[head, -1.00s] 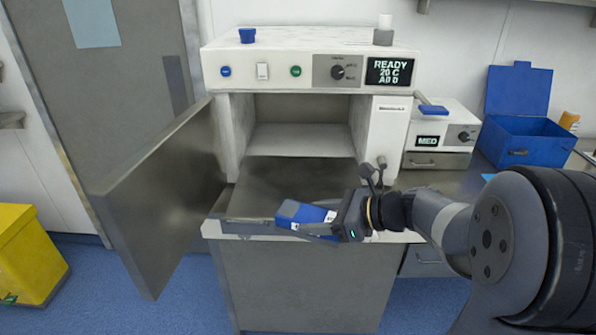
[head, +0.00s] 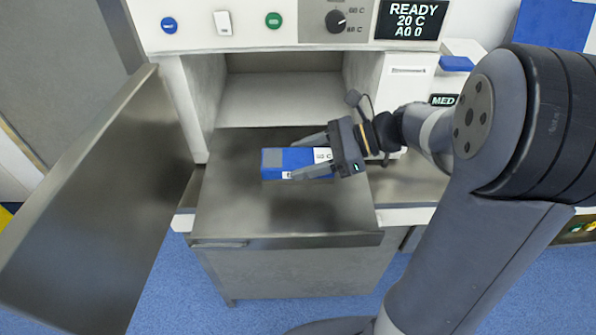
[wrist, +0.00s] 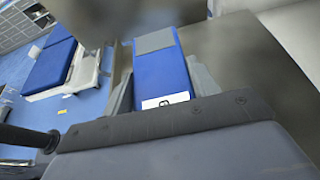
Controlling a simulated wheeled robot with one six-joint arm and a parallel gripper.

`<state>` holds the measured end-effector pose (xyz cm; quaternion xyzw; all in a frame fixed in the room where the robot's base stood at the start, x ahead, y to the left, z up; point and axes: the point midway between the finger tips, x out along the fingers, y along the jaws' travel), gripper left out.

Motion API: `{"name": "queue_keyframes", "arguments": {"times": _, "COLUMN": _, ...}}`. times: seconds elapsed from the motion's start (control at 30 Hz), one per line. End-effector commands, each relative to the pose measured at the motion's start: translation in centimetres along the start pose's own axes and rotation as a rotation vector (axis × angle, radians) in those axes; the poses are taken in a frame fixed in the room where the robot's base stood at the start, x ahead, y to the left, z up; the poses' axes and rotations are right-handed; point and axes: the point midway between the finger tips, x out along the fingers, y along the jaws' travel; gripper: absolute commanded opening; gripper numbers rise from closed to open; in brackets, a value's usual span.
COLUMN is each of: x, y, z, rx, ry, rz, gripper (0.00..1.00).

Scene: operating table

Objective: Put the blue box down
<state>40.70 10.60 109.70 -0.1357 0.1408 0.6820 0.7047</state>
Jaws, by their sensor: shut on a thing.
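The blue box (head: 289,161) has a grey patch and a white label. My gripper (head: 315,157) is shut on its right end in the head view. The box is over the flat metal shelf (head: 240,213) in front of the open white machine. I cannot tell whether the box touches the metal. In the wrist view the blue box (wrist: 160,70) sits between the two grey fingers, and its near end is hidden by the gripper body.
The white machine's chamber (head: 280,98) is open and looks empty. Its metal door (head: 100,190) stands swung out to the left. A display (head: 408,20) reads READY 20 C. Bare metal lies left of and in front of the box.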

Motion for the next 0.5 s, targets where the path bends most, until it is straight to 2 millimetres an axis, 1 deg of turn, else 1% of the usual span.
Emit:
{"name": "queue_keyframes", "arguments": {"times": 0.03, "x": 0.4, "y": 0.0, "z": -0.9, "rx": 0.005, "ry": -0.002, "rz": 0.001, "gripper": 0.20}}
{"name": "queue_keyframes", "arguments": {"times": 0.1, "x": 0.7, "y": 0.0, "z": -1.8, "rx": 0.003, "ry": -0.002, "rz": 0.000, "gripper": 0.20}}
{"name": "queue_keyframes", "arguments": {"times": 0.23, "x": 1.2, "y": 0.0, "z": -2.8, "rx": 0.001, "ry": -0.002, "rz": -0.001, "gripper": 0.20}}
{"name": "queue_keyframes", "arguments": {"times": 0.4, "x": 2.1, "y": -0.1, "z": -5.0, "rx": 0.003, "ry": -0.002, "rz": -0.001, "gripper": 0.20}}
{"name": "queue_keyframes", "arguments": {"times": 0.5, "x": 2.4, "y": 0.0, "z": -5.8, "rx": 0.001, "ry": -0.001, "rz": -0.001, "gripper": 0.20}}
